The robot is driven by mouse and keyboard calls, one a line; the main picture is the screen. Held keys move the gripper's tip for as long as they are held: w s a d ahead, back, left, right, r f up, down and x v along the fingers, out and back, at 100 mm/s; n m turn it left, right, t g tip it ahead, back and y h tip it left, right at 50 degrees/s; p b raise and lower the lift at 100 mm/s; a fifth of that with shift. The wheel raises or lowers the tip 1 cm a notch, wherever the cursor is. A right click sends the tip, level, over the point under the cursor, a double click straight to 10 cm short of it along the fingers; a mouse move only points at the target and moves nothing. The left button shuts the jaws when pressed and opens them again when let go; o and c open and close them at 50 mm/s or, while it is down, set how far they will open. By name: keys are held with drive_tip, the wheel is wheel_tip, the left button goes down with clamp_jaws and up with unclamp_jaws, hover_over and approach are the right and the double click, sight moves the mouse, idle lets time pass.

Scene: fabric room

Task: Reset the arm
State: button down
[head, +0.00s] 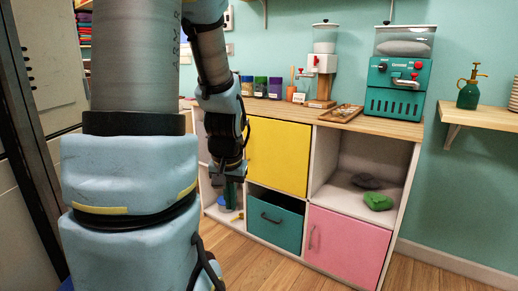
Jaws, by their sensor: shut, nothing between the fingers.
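My arm fills the left side of the head view, with large pale blue links in front. Its far end hangs down with my gripper (228,181) pointing at the floor. The gripper is in front of the left part of the cabinet, left of the yellow door. Its fingers look shut with nothing held, though they are small and dark here.
A wooden-topped cabinet (385,127) has a yellow door (278,155), a teal drawer (273,223) slightly open, and a pink door (342,247). A green cloth (378,201) lies in an open compartment. A teal machine (398,87) stands on top. Wooden floor is free in front.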

drive_tip(key=s+n+g, duration=0.1)
drive_tip(key=s, duration=0.6)
wheel_tip(320, 180, up, 24)
drive_tip(key=w+p, duration=0.1)
drive_tip(key=p, duration=2.2)
drive_tip(key=shift+d+p, duration=0.2)
drive_tip(key=shift+p, duration=0.1)
